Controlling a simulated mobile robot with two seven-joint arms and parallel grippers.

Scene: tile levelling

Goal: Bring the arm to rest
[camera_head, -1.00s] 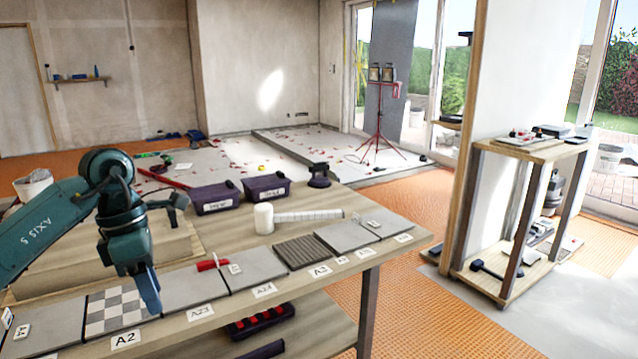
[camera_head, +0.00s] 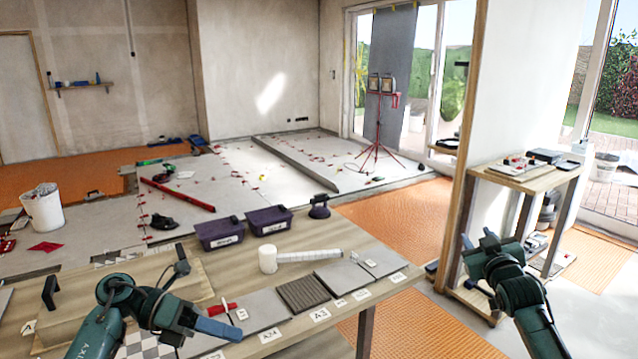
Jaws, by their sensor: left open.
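My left gripper (camera_head: 205,298) is over the front left of the workbench (camera_head: 345,238). It is open, with nothing seen between its fingers. One blue-grey finger reaches right, in front of the tile row and close to the A24 label (camera_head: 271,335). My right gripper (camera_head: 487,243) is raised at the right, in front of the wooden shelf stand (camera_head: 528,172). Its fingers point away from me, so I cannot tell whether it is open. I see nothing held in it.
On the bench are a white-headed mallet (camera_head: 268,259), two dark bins (camera_head: 220,233), a suction cup (camera_head: 319,207), a red-handled tool (camera_head: 222,308), a ribbed dark tile (camera_head: 303,293) and grey tiles. A white bucket (camera_head: 42,210) stands on the floor. Orange matting (camera_head: 400,222) lies clear between bench and shelf.

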